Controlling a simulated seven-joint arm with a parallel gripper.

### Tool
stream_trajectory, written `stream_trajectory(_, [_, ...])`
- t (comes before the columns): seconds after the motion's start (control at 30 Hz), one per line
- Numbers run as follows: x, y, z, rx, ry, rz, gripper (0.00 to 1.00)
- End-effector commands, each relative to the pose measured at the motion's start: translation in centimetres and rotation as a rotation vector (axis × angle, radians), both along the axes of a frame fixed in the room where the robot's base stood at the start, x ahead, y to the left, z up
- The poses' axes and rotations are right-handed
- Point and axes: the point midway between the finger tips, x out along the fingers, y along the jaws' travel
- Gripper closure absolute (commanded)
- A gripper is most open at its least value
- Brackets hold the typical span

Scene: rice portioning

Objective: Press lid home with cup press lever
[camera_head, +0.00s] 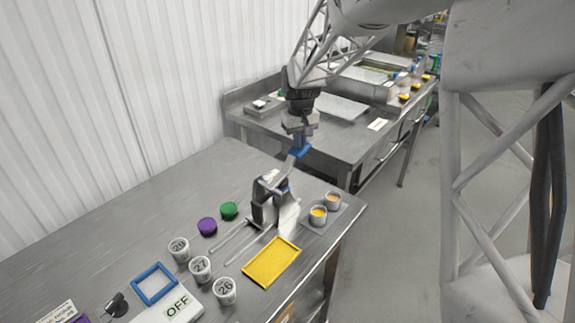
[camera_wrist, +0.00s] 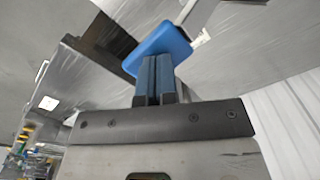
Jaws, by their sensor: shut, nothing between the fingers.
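The cup press (camera_head: 264,205) stands on the metal table with its lever (camera_head: 286,170) raised and slanting up to the right. The lever's blue end (camera_head: 300,151) is just below my gripper (camera_head: 299,141). In the wrist view my gripper (camera_wrist: 155,82) has its blue fingers shut together with nothing between them. Their tips are at or against the blue lever end (camera_wrist: 165,45); I cannot tell whether they touch. A purple lid (camera_head: 207,226) and a green lid (camera_head: 229,210) lie left of the press. Whether a cup and lid sit inside the press is hidden.
Another counter (camera_head: 345,140) stands behind.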

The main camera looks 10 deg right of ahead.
Motion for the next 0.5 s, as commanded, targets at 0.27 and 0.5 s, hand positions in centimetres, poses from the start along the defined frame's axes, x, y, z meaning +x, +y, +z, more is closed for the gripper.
stream_trajectory(0.27, [0.05, -0.06, -0.62, 0.0, 0.001, 0.0, 1.0])
stream_trajectory(0.5, [0.1, -0.1, -1.13, 0.0, 0.0, 0.0, 1.0])
